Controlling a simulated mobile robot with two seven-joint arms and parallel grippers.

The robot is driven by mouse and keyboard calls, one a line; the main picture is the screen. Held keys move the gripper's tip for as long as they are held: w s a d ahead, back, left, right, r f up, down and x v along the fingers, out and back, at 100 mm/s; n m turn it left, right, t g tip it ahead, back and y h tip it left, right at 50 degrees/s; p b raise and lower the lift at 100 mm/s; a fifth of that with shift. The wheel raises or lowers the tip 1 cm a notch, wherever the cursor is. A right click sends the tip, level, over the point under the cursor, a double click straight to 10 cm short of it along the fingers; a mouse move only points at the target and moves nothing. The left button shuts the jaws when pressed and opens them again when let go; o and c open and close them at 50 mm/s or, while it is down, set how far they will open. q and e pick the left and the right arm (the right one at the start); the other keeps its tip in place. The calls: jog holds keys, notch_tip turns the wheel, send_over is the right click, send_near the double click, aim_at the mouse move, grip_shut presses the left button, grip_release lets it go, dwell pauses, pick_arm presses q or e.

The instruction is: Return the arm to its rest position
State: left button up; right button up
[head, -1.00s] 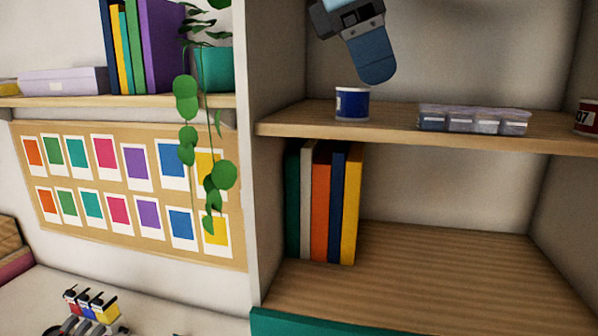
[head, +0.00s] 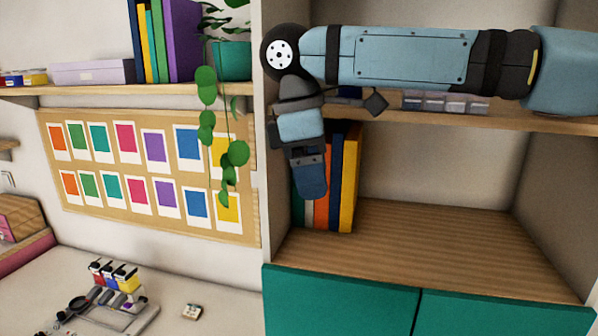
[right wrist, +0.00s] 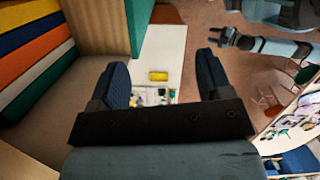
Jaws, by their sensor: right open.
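My right arm (head: 410,55) reaches in from the right across the upper shelf of the cabinet in the head view. Its gripper (head: 312,188) hangs down in front of the books and left side of the lower shelf. In the right wrist view the two dark blue fingers of this gripper (right wrist: 162,82) stand wide apart with nothing between them. Part of my other arm (right wrist: 280,45) shows at the top right of the right wrist view, too small to tell its jaw state.
Upright books (head: 346,180) stand close behind the gripper. A clear divided box (head: 445,103) sits on the upper shelf, partly behind my arm. A plant (head: 232,60) trails left of the cabinet wall. The lower shelf (head: 430,245) is bare right of the books.

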jog(key=s+a+f+m+t+y, duration=0.1)
jog(key=a+f+y, duration=0.3)
jog(key=f, duration=0.6)
jog(key=s+a+f+m+t+y, duration=0.15)
jog(key=a+f+y, duration=0.35)
jog(key=f, duration=0.6)
jog(key=a+f+m+y, duration=0.1)
jog(key=a+f+y, duration=0.3)
jog(key=f, duration=0.6)
jog(key=s+d+f+m+t+h, duration=0.1)
jog(key=s+d+f+m+t, duration=0.2)
jog(key=d+f, duration=0.45)
jog(key=s+d+f+m+t, duration=0.2)
jog(key=d+f+m+t, duration=0.3)
jog(key=f, duration=0.4)
pick_arm(q)
jog(key=shift+s+f, duration=0.2)
jog(key=shift+s, duration=0.55)
pick_arm(e)
jog(key=s+d+f+m+h, duration=0.1)
jog(key=s+d+f+h, duration=0.2)
jog(key=s+d+f, duration=0.3)
jog(key=s+d+f+m+h, duration=0.2)
jog(key=s+d+f+h, duration=0.2)
jog(key=s+d, duration=0.6)
jog(key=d+f, duration=0.1)
jog(key=d, duration=0.2)
jog(key=shift+f+t, duration=0.35)
jog(key=shift+f, duration=0.05)
